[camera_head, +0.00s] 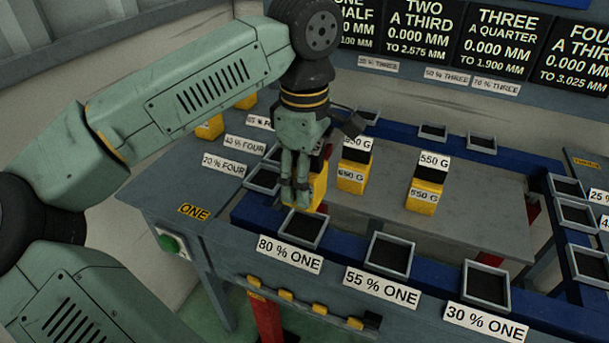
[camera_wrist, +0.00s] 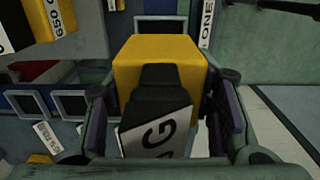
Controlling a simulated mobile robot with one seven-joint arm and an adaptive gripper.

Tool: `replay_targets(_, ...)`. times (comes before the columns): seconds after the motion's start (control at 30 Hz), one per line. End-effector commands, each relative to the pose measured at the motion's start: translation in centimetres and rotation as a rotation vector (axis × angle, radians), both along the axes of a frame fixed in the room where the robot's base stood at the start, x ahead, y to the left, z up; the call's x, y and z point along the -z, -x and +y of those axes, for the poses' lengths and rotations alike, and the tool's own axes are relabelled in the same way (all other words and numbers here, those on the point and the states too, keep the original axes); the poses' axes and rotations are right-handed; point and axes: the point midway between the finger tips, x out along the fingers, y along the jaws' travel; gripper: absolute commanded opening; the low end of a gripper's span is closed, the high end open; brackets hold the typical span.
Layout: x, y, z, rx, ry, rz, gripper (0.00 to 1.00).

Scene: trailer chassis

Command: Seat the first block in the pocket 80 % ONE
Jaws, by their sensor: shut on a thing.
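My gripper (camera_head: 296,205) is shut on a yellow block (camera_head: 319,188) with a black grip on top. In the wrist view the block (camera_wrist: 158,58) sits between the fingers, with a white label ending in "G" on its black part. The pocket 80 % ONE (camera_head: 303,228) is an empty-looking grey square frame at the near left of the bench. The block appears at the far edge of this pocket, and I cannot tell its exact height above it. In the wrist view a frame edge (camera_wrist: 160,19) shows beyond the block, beside a label ending in "ONE" (camera_wrist: 207,22).
Pockets 55 % ONE (camera_head: 389,256) and 30 % ONE (camera_head: 487,286) lie to the right, both empty-looking. Two yellow blocks marked 650 G (camera_head: 351,180) and 550 G (camera_head: 424,196) stand on the grey bench behind. Framed FOUR pockets lie to the left. A green button (camera_head: 168,243) is on the bench's front left.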

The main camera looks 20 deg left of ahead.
Motion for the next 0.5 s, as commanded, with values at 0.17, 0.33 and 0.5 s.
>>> replay_targets(0.17, 0.4, 0.0, 0.0, 0.000, 0.000, -0.001, 0.00)
replay_targets(0.33, 1.6, 0.0, 0.0, 0.000, 0.000, -0.002, 0.00)
replay_targets(0.5, 3.0, 0.0, 0.0, -0.001, 0.000, -0.002, 0.00)
